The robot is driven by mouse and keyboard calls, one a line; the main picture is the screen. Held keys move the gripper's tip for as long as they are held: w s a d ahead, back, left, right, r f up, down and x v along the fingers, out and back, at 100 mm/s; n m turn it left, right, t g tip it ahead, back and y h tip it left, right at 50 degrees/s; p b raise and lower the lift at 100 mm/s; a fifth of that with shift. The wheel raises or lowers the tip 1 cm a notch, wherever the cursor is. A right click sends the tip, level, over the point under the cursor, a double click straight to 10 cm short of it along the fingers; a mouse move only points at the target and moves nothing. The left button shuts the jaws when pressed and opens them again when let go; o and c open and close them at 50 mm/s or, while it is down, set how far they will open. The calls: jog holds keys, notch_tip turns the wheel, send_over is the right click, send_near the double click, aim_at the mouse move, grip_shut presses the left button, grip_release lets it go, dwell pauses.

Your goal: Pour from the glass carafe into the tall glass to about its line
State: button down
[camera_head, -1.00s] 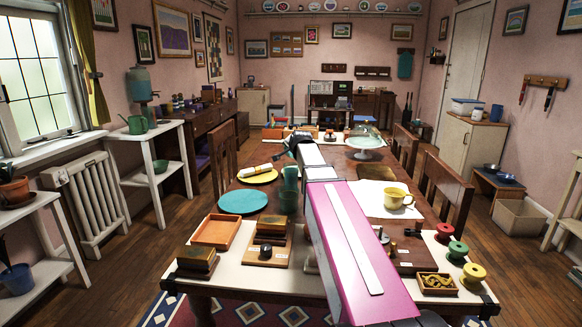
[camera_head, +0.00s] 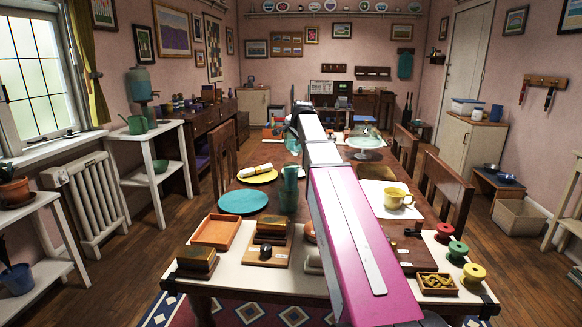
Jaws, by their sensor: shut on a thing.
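My gripper (camera_head: 293,133) is at the far end of my outstretched arm, above the middle of the long table. It is small and partly hidden by my wrist. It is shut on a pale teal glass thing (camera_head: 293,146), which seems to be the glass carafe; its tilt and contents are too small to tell. A teal tall glass (camera_head: 290,174) stands nearer, left of my arm, below the held thing in the picture. A teal cup (camera_head: 288,202) stands just in front of it and overlaps it. No fill line or liquid can be made out.
An orange tray (camera_head: 216,232) is at the front left. Chairs flank the table.

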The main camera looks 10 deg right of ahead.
jog(key=shift+w+r+g+y, duration=0.15)
jog(key=shift+r+g, duration=0.3)
jog(key=shift+r, duration=0.3)
jog(key=shift+w+r+g+y, duration=0.15)
jog(key=shift+r+g, duration=0.3)
jog(key=shift+r, duration=0.3)
jog(key=shift+w+d+r+m+g, duration=0.1)
jog(key=shift+r+m+g, duration=0.2)
jog(key=shift+r+g, duration=0.45)
notch_tip(320, 180, up, 2)
jog(key=shift+r+g+y, duration=0.1)
jog(key=shift+g+y, duration=0.4)
jog(key=shift+g, duration=0.75)
jog(key=shift+s+r+m+g, duration=0.2)
jog(key=shift+r+m+g, duration=0.15)
jog(key=shift+g, duration=0.25)
jog(key=w+d+r, duration=0.1)
jog(key=w+r, duration=0.3)
jog(key=shift+w+d, duration=0.2)
jog(key=shift+w, duration=0.15)
jog(key=shift+s, duration=0.1)
jog(key=s+a, duration=0.1)
jog(key=s, duration=1.3)
jog(key=shift+s, duration=0.4)
